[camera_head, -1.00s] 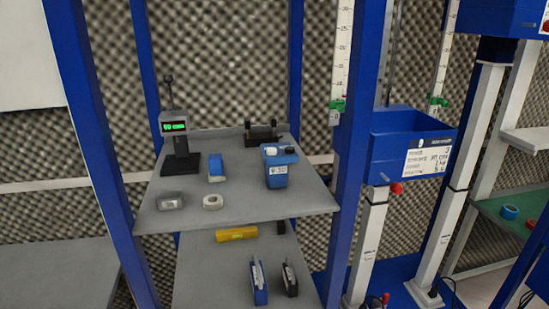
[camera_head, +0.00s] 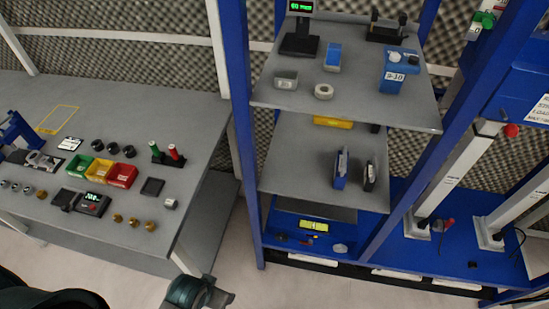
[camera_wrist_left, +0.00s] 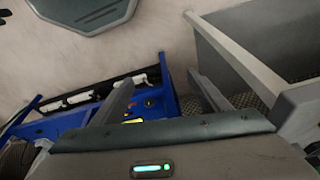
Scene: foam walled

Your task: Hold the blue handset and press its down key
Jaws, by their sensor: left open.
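A slim upright blue item (camera_head: 341,168), apparently the blue handset, stands on the middle grey shelf (camera_head: 290,165) in the head view. A similar dark one (camera_head: 369,175) stands just right of it. Their keys are too small to make out. My left gripper (camera_head: 215,297) is low at the bottom edge of the head view, left of and well apart from the shelf unit. The left wrist view shows its two fingers (camera_wrist_left: 160,80) spread, with nothing between them. I cannot identify the handset in that view. My right gripper is not in view.
Blue posts (camera_head: 240,130) frame the shelves. The top shelf (camera_head: 290,97) holds a blue canister (camera_head: 398,78), a white ring (camera_head: 323,91) and a display stand (camera_head: 299,38). A workbench (camera_head: 205,120) with coloured bins stands left. Floor (camera_head: 225,255) is open between bench and shelves.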

